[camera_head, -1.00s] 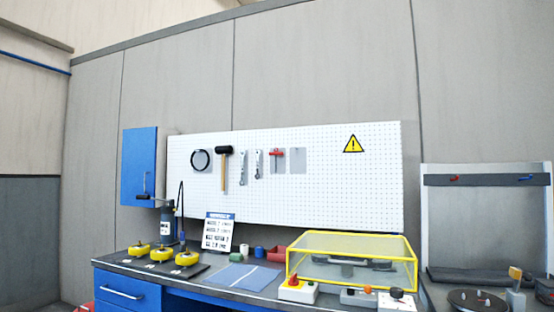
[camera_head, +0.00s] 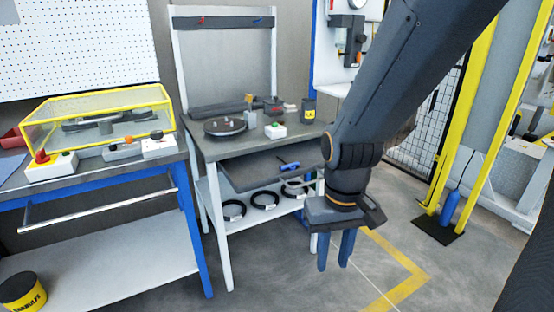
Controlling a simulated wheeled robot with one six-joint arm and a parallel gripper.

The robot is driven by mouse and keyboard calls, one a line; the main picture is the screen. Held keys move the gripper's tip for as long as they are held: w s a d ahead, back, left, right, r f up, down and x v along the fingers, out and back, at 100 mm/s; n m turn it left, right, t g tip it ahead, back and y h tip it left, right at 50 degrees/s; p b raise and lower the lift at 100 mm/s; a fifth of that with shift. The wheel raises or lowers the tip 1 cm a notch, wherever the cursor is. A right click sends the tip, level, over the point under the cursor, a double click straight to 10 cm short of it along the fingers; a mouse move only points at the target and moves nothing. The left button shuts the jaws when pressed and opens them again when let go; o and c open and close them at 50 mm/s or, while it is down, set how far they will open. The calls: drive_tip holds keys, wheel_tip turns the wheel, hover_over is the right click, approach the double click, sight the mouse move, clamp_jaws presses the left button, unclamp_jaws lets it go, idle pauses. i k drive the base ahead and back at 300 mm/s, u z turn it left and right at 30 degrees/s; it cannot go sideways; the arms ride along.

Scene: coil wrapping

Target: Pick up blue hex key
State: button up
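A small blue item (camera_head: 258,20) hangs at the right end of the dark rail (camera_head: 228,21) on the back panel of the grey bench; it looks like the blue hex key, but its shape is too small to be sure. A similar red item (camera_head: 201,21) is at the rail's left. Another blue piece (camera_head: 289,167) is at the front of the dark drawer or tray under the benchtop; I cannot tell what it is. My gripper (camera_head: 335,252) points down at the bench's front right, well away from the rail. Its two blue fingers are apart with nothing visible between them.
The benchtop (camera_head: 215,150) carries a round dark turntable (camera_head: 225,126), a white button box (camera_head: 275,131) and a dark cup (camera_head: 309,108). Black rings (camera_head: 265,200) lie on the shelf below. A yellow-framed clear case (camera_head: 105,115) stands left. Floor is free at the front right.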

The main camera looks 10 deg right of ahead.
sight(292, 166)
drive_tip(key=z, duration=0.05)
drive_tip(key=i, duration=1.55)
drive_tip(key=u, duration=0.05)
